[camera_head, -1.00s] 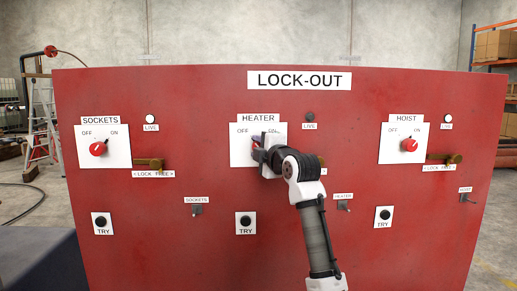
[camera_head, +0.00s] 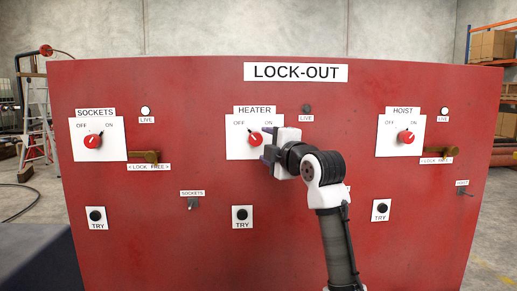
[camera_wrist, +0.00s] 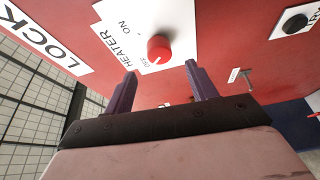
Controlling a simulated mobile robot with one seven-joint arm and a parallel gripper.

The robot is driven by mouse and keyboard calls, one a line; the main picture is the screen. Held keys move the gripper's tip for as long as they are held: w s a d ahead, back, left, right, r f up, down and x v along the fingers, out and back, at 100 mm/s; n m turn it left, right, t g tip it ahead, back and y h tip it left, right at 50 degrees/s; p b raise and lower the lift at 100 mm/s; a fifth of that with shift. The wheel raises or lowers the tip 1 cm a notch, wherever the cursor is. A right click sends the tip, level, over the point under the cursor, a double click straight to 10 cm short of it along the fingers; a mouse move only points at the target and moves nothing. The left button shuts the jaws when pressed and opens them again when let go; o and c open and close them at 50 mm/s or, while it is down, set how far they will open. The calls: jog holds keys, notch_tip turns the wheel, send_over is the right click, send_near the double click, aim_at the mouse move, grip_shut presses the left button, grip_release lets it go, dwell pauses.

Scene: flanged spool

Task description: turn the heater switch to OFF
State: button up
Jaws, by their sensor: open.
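The heater switch is a red round knob (camera_head: 255,139) on a white plate (camera_head: 237,149) marked OFF at left and ON at right. Its pointer leans up and left, toward OFF. In the wrist view the red knob (camera_wrist: 159,46) lies beyond my fingertips with its white mark toward the OFF label. My gripper (camera_head: 268,143) is just right of the knob in the head view, partly over the plate's right side. In the wrist view the jaws of my gripper (camera_wrist: 159,70) are apart and empty, with a gap to the knob.
The red LOCK-OUT panel (camera_head: 330,100) also bears a sockets knob (camera_head: 92,141), a hoist knob (camera_head: 406,137), brass lock levers and black TRY buttons. The heater LIVE lamp (camera_head: 307,108) is dark; the sockets lamp (camera_head: 145,111) and hoist lamp (camera_head: 445,111) look white.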

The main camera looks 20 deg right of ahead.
jog(key=s+b, duration=0.1)
jog(key=s, duration=0.5)
jog(key=shift+d, duration=0.3)
jog(key=shift+f, duration=0.1)
